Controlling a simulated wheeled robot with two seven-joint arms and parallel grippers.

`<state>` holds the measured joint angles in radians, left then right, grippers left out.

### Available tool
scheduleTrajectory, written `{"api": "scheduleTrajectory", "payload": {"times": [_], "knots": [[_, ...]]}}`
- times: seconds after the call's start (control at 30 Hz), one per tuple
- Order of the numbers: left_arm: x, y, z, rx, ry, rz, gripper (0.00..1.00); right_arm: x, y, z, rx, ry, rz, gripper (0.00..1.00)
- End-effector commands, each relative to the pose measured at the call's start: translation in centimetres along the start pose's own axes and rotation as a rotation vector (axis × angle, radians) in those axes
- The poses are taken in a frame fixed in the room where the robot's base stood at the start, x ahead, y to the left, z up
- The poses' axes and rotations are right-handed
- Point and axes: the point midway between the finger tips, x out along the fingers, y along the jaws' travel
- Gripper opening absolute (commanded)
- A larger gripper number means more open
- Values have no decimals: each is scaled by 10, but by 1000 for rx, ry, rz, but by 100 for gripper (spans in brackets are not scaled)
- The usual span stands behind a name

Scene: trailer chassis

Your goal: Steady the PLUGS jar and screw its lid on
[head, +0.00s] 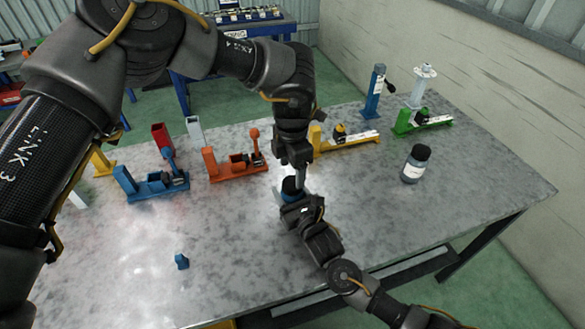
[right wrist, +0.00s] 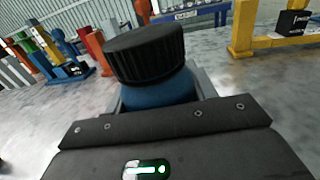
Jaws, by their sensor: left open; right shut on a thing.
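A blue jar (right wrist: 158,90) with a ribbed black lid (right wrist: 145,52) fills the middle of the right wrist view. The lid sits on the jar's top; I cannot tell how tight it is. In the head view this jar (head: 290,190) is at the middle of the table, partly hidden by my grippers. My right gripper (head: 297,205) is shut on the jar's body from the near side. My left gripper (head: 300,178) points down just above and beside the lid, open. No label is readable on this jar, so I cannot confirm that it is the PLUGS one.
A second dark-lidded jar (head: 415,164) with a pale label stands to the right. Blue (head: 152,184), orange (head: 235,163), yellow (head: 345,143) and green (head: 422,121) fixtures line the back. A small blue piece (head: 181,261) lies at front left. The table's front middle is clear.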

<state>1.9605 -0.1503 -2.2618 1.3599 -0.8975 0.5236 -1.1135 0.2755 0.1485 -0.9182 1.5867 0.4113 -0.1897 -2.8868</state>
Motion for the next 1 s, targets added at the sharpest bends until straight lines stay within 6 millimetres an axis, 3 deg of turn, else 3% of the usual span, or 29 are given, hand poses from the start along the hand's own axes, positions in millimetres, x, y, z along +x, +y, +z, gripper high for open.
{"api": "scheduleTrajectory", "payload": {"times": [0.2, 0.4, 0.7, 0.83, 1.0], "knots": [[2, -16, 11, -51, -34, -65, 66, 0, 0, 0, 0, 0, 0, 0], [-13, -18, 16, -558, -31, -84, 66, 0, 0, 0, 0, 0, 0, 0], [-32, -8, 8, -1359, 0, -49, 66, 0, 0, 0, 0, 0, 0, 0], [-35, -3, 3, -1592, 4, -19, 66, 0, 0, 0, 0, 0, 0, 0], [-35, 0, 0, -1761, 1, 1, 66, 0, 0, 0, 0, 0, 0, 0]]}}
